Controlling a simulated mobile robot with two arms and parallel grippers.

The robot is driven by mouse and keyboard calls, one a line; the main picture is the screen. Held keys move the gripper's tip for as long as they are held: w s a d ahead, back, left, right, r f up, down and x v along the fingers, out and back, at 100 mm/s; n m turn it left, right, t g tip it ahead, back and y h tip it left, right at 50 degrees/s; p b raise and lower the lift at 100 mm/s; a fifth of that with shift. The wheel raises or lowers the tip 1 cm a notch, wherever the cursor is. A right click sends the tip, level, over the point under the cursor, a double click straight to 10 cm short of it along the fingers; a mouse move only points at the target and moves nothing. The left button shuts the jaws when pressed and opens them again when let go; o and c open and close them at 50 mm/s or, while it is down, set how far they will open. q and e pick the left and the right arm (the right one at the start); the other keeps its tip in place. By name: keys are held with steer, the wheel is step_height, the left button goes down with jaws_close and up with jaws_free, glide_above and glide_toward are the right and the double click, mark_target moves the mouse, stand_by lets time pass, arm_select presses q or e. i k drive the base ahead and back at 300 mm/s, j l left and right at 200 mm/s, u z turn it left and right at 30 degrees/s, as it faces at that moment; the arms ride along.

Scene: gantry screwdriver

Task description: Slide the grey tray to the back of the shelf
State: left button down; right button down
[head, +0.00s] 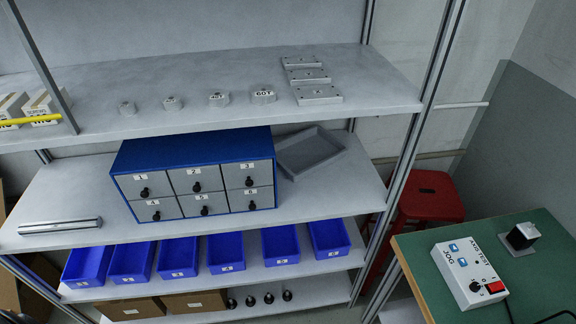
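The grey tray (312,149) is on the middle shelf (342,190), just right of the blue drawer cabinet (190,147). It sits at an angle to the shelf edge and looks empty. Its left corner is close to or partly behind the cabinet; I cannot tell whether they touch. Bare shelf shows in front of it. Neither of my grippers is in view.
The cabinet has numbered drawers with black knobs. A metal bar (60,226) lies at the shelf's left. The upper shelf (200,110) overhangs behind; a metal upright (412,150) stands at right. A green table (500,262) with a control box (468,275) is front right.

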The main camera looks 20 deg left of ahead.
mark_target(300, 156)
steer(key=i+l+u, duration=0.1)
steer(key=u, duration=0.35)
steer(key=i+l+u, duration=0.15)
steer(key=u, duration=0.35)
steer(key=i+l+u, duration=0.2)
steer(key=u, duration=0.25)
